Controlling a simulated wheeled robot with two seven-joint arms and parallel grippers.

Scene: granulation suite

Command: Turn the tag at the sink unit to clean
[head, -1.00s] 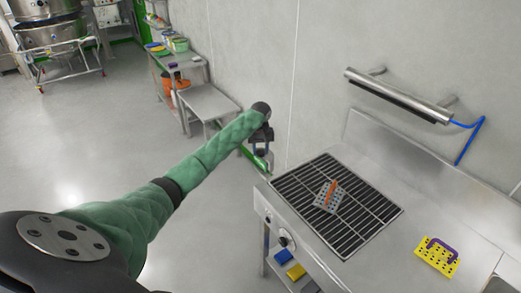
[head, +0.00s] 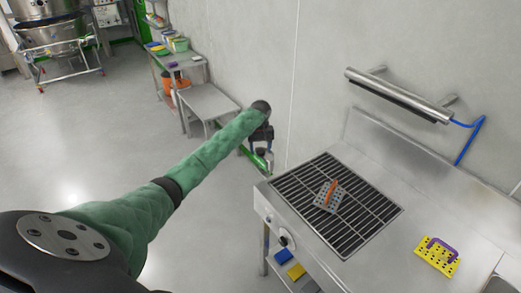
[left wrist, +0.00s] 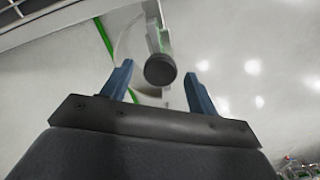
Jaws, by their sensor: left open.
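The sink unit (head: 385,200) is a steel bench at the right of the head view, with a dark slatted grate (head: 350,225) on top. A round dial (head: 285,238) sits on its front. I cannot make out a tag or any lettering on the unit. My left gripper (head: 262,146) is open beyond the unit's far left corner, close to the wall. In the left wrist view my left gripper (left wrist: 159,68) has its two blue fingers spread. A dark round knob (left wrist: 160,71) on a pale stem shows between them, not gripped. My right gripper is not in view.
A perforated plate with an orange handle (head: 328,197) lies on the grate, and a yellow one (head: 436,258) with a purple handle lies to its right. A steel bar (head: 398,97) is on the wall. A low steel table (head: 208,103) stands further back.

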